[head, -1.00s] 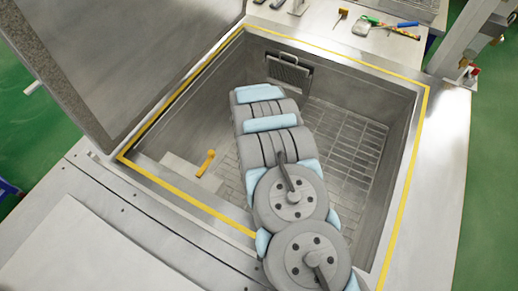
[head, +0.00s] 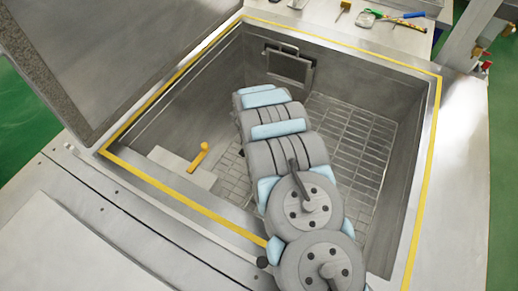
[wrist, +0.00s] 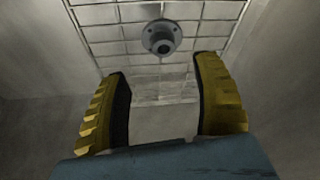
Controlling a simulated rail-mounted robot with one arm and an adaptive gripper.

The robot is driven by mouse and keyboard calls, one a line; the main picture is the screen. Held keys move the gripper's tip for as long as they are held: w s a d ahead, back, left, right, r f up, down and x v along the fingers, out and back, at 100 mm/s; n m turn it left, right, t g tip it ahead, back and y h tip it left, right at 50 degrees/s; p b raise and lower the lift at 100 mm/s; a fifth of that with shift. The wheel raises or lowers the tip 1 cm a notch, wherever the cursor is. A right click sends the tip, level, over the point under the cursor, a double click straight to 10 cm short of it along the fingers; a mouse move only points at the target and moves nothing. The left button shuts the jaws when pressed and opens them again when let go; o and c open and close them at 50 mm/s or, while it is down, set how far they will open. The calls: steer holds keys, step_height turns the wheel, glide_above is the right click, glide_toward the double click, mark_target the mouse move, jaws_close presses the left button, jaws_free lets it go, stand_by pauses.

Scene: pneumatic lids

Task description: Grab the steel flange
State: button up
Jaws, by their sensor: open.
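The steel flange (wrist: 161,37) is a small grey round piece with a dark central hole. It sits on the grid floor of the chamber, at the top middle of the wrist view. My gripper (wrist: 160,78) is open and empty, with its yellow ribbed fingers spread apart. The flange lies beyond the fingertips, roughly in line with the gap between them, and is not touched. In the head view my arm reaches down into the chamber and hides the gripper; I cannot make out the flange there.
The chamber (head: 115,151) has steel walls and a yellow-edged rim, with its lid (head: 120,50) raised at left. A framed panel (head: 287,65) is on the back wall. Tools (head: 400,18) lie on the back ledge.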

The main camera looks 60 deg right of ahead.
steer(key=shift+b+x, duration=0.65)
steer(key=shift+x, duration=1.25)
steer(key=shift+b+x, duration=0.75)
steer(key=shift+x, duration=0.5)
steer(key=shift+w+d+f+b, duration=0.25)
steer(key=shift+d+f+b, duration=0.05)
steer(key=shift+f+b, duration=0.05)
steer(key=shift+b+x, duration=0.85)
steer(key=shift+x, duration=0.15)
jaws_close()
